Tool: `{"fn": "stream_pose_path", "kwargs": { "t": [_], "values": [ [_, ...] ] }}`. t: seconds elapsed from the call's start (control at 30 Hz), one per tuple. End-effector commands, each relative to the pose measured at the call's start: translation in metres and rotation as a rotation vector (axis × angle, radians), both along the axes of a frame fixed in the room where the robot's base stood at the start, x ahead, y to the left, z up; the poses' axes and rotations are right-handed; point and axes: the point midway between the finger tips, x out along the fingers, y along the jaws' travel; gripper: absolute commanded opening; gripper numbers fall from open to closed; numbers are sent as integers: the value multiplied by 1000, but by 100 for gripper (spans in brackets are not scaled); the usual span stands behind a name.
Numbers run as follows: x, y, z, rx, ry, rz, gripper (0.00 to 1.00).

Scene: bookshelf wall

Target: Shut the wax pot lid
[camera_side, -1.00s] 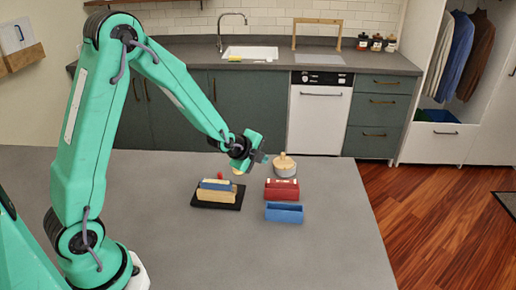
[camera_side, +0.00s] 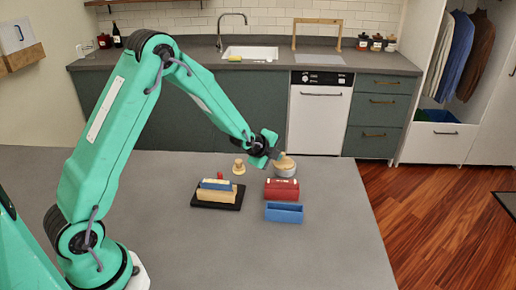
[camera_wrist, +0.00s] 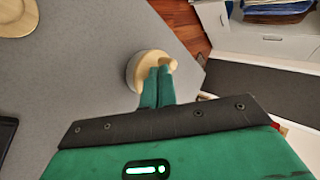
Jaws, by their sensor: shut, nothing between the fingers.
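The wax pot (camera_side: 285,173) is a small round grey pot near the far right of the grey table. Its pale wooden lid (camera_side: 288,161) lies over its top, with the knob partly hidden by my gripper in the side view. In the wrist view the lid (camera_wrist: 150,62) shows as a wooden disc over the pot's grey wall (camera_wrist: 131,74). My gripper (camera_side: 277,153) is shut and empty, with its fingertips (camera_wrist: 162,71) at the lid, beside the knob (camera_wrist: 173,65). I cannot tell whether they touch, or whether the lid is fully seated.
A red box (camera_side: 281,190) and a blue open box (camera_side: 284,213) stand in front of the pot. A wooden knobbed piece (camera_side: 239,167) stands to its left. A black tray (camera_side: 230,207) holds wooden and blue blocks. The table's right edge is close to the pot.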

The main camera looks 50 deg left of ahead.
Motion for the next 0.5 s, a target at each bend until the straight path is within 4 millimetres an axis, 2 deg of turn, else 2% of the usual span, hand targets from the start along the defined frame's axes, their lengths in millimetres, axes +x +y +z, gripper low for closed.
{"fn": "stream_pose_path", "kwargs": {
  "t": [0.37,0.5],
  "values": [
    [1,0,0,2,-1,-2,0],
    [7,0,1,29,2,-28,0]
  ]
}}
